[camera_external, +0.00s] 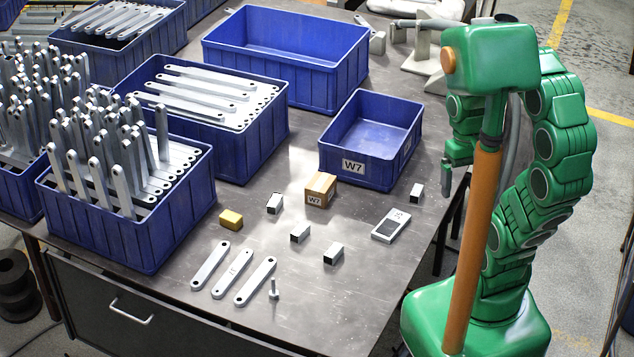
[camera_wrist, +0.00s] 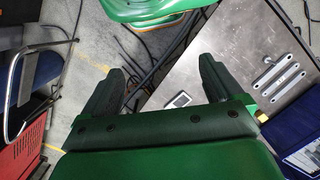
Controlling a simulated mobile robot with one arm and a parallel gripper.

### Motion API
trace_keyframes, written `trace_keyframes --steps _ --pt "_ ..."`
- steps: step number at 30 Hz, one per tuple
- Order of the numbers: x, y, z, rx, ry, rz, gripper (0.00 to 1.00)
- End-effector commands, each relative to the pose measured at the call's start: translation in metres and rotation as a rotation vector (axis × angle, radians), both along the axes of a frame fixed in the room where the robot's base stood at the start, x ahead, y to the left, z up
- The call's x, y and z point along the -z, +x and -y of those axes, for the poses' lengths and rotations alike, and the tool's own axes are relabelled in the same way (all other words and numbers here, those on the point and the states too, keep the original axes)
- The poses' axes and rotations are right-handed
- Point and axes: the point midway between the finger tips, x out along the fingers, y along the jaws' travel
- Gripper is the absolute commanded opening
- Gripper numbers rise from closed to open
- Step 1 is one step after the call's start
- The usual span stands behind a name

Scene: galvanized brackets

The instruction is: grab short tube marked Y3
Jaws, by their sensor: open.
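Several short square metal tubes with dark open ends lie apart on the grey table: one left of the cardboard box (camera_external: 274,203), one in the middle (camera_external: 300,232), one nearer the front (camera_external: 333,253) and one near the right edge (camera_external: 416,193). I cannot read a Y3 mark on any of them. My gripper (camera_external: 447,176) hangs at the table's right side, to the right of the rightmost tube and apart from it. In the wrist view my gripper (camera_wrist: 158,75) has its two dark fingers spread wide with nothing between them. No short tube is clearly visible there.
An empty blue bin (camera_external: 345,168) labelled W7 stands behind a small W7 box (camera_external: 321,190). A white device (camera_external: 391,225), yellow block (camera_external: 231,219), flat bars (camera_external: 234,272) and bolt (camera_external: 274,290) lie around the tubes. Filled blue bins (camera_external: 125,240) stand left.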

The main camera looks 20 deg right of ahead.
Motion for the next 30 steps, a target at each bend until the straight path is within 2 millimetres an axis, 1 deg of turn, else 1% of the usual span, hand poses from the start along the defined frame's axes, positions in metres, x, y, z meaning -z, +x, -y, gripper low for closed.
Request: trace_keyframes --steps 9,15,22,30 --pt "0.015 0.046 -0.037 0.101 0.172 -0.064 0.94" --pt "0.024 0.078 -0.056 0.188 0.284 -0.104 0.94" --pt "0.035 0.115 -0.073 0.308 0.412 -0.154 0.94" --pt "0.050 0.165 -0.081 0.474 0.555 -0.206 0.94"
